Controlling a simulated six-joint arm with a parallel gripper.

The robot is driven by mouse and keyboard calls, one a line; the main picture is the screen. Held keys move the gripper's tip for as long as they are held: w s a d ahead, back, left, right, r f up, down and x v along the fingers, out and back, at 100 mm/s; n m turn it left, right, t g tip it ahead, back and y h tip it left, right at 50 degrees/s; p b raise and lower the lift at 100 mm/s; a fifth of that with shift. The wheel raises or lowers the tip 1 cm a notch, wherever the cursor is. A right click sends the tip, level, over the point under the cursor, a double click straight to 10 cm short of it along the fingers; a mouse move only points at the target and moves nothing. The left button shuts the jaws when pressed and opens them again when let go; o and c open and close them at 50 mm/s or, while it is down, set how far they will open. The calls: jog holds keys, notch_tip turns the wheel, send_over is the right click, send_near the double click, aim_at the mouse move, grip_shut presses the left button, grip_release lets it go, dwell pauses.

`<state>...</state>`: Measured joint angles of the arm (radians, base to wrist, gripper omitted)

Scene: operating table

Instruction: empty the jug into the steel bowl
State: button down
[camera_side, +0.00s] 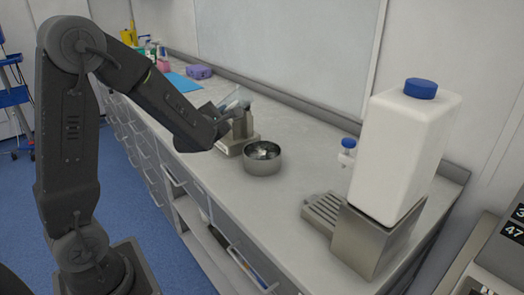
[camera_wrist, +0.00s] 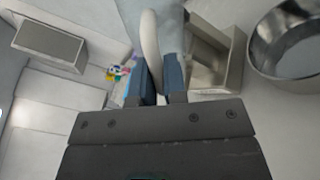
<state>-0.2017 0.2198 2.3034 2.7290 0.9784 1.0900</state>
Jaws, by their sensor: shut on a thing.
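The steel bowl (camera_side: 262,161) stands on the counter in the middle of the side view. It also shows at the upper right of the wrist view (camera_wrist: 256,58). The jug (camera_side: 233,98) is clear and looks tilted in the side view, held up behind and left of the bowl. In the wrist view, my gripper (camera_wrist: 161,82) is shut on the pale curved handle of the jug (camera_wrist: 171,28). My gripper (camera_side: 222,113) is above the counter, left of the bowl. The jug's contents cannot be made out.
A metal stand (camera_side: 238,133) is close behind the bowl, under the jug. A white container with a blue cap (camera_side: 406,150) sits on a steel base at the right, with a grated tray (camera_side: 325,211) beside it. Bottles and a purple box (camera_side: 199,72) are far back.

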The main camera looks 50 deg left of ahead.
jog(key=shift+m, duration=0.4)
jog(key=shift+s+a, duration=0.1)
jog(key=shift+r+m, duration=0.5)
jog(key=shift+m, duration=0.5)
jog(key=shift+f+m, duration=0.2)
jog(key=shift+m, duration=0.6)
dwell(0.4)
jog(key=f, duration=0.1)
jog(key=d+f+m, duration=0.1)
jog(key=f, duration=0.1)
jog(key=w+f+m, duration=0.1)
jog(key=f, duration=0.1)
jog(key=shift+d, duration=0.25)
dwell(0.5)
jog(key=shift+w+d+f+m, duration=0.1)
jog(key=shift+f+m, duration=0.15)
jog(key=shift+m, duration=0.45)
jog(key=shift+w+d+f+m, duration=0.15)
jog(key=shift+d+f+m, duration=0.15)
jog(key=shift+m, duration=0.55)
jog(key=shift+w+d+f+m, duration=0.2)
jog(key=shift+f+m, duration=0.1)
jog(key=shift+m, duration=0.55)
dwell(0.8)
jog(key=shift+w+d+r+m+b, duration=0.1)
jog(key=shift+d+r+m+b, duration=0.2)
jog(key=shift+m, duration=0.4)
